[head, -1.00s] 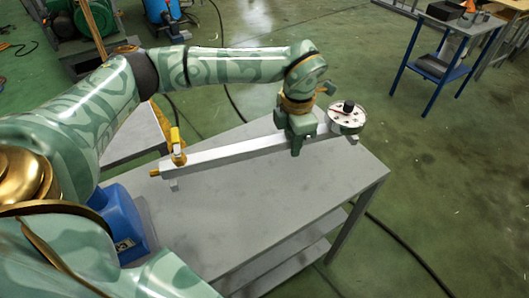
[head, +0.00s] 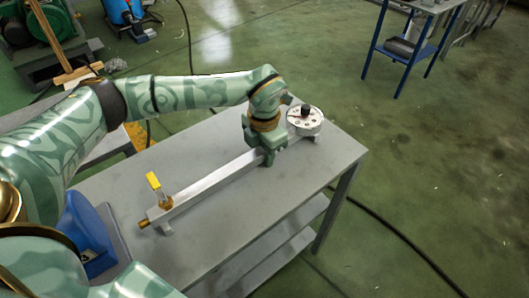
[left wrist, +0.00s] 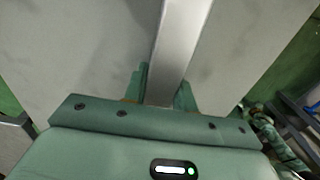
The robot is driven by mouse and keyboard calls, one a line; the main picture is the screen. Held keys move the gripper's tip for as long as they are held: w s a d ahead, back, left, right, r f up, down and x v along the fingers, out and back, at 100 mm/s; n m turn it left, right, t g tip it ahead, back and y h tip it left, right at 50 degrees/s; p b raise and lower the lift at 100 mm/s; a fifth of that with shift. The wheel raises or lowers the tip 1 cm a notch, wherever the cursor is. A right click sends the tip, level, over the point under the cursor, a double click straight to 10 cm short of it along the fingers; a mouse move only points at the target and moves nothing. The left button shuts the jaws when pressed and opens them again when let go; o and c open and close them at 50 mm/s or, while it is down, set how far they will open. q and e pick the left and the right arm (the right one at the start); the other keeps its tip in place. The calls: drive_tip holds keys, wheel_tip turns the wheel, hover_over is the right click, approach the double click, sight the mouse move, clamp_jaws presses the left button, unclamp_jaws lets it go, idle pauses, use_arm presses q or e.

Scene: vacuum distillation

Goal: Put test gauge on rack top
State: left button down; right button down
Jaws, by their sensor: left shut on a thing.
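The test gauge is a long silver bar (head: 212,187) with a round white dial (head: 305,119) at its far right end and a yellow-handled valve (head: 155,184) at its near left end. My left gripper (head: 268,155) is shut around the bar near the dial end. The bar also shows between the fingers (left wrist: 161,90) in the left wrist view. The gauge lies roughly level over the grey rack top (head: 322,155), very low; whether its small feet touch the surface I cannot tell. My right gripper is out of view.
A blue-cased object (head: 85,232) stands at the left end near the rack. Lower shelves (head: 278,243) are under the rack top. A blue-legged table (head: 405,48) stands at the back right. A black cable (head: 400,235) lies on the floor. The rack top's front and right are clear.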

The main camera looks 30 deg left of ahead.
use_arm(q)
drive_tip(key=c, duration=1.1)
unclamp_jaws()
wheel_tip(320, 180, up, 12)
drive_tip(key=p, duration=0.4)
drive_tip(key=shift+r, duration=0.1)
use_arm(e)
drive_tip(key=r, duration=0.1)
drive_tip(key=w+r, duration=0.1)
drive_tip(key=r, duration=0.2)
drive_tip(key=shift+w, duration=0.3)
